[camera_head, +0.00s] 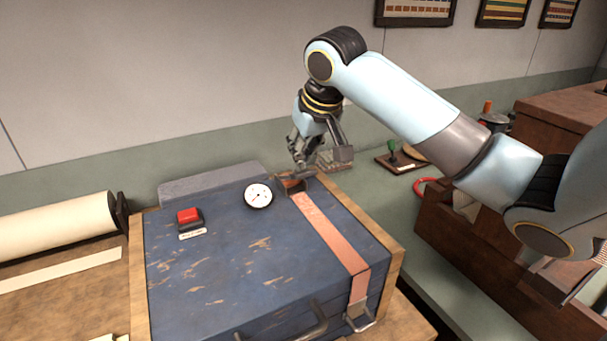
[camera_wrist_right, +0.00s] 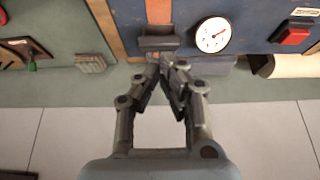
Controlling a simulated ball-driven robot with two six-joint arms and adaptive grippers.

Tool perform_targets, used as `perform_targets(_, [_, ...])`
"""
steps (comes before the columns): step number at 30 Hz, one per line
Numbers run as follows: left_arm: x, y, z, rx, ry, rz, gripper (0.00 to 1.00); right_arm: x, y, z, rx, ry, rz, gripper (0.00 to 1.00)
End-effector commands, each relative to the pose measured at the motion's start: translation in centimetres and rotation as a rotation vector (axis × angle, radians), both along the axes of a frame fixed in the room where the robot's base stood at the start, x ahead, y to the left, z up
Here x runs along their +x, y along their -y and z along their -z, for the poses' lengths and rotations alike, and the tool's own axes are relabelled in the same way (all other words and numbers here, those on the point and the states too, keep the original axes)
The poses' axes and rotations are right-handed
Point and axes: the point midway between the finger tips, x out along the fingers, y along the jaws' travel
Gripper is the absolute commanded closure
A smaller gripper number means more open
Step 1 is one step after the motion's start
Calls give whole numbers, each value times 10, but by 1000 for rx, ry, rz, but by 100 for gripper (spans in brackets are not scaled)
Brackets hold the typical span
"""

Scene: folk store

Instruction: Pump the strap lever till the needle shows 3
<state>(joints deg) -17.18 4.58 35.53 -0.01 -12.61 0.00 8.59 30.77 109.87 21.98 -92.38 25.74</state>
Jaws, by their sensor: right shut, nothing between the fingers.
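A worn blue case (camera_head: 225,265) lies on a wooden table, with a copper-coloured strap (camera_head: 332,238) running over its right side. The strap lever (camera_head: 291,182), a grey metal piece, is at the strap's far end; it also shows in the right wrist view (camera_wrist_right: 159,43). A round white gauge (camera_head: 258,195) sits left of the lever; its dial shows in the right wrist view (camera_wrist_right: 213,35), but its numbers are too small to read. My right gripper (camera_head: 301,168) is shut and empty, its fingertips close by the lever; I cannot tell whether they touch. My left gripper is not in view.
A red button (camera_head: 188,215) sits on the case's left part. A grey block (camera_head: 210,182) lies behind the case. A paper roll (camera_head: 55,225) is at left. A green-knobbed item (camera_head: 392,150) stands on the ledge at right, near a brown wooden cabinet (camera_head: 560,120).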

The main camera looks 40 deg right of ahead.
Motion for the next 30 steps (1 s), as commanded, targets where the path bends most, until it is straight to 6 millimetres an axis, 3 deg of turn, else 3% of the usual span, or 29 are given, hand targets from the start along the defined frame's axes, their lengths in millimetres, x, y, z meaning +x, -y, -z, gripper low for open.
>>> perform_targets(15, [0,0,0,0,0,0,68,0,0,1,0,0,0,100])
perform_targets(30, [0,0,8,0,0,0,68,-4,-1,25,1,-2,0,100])
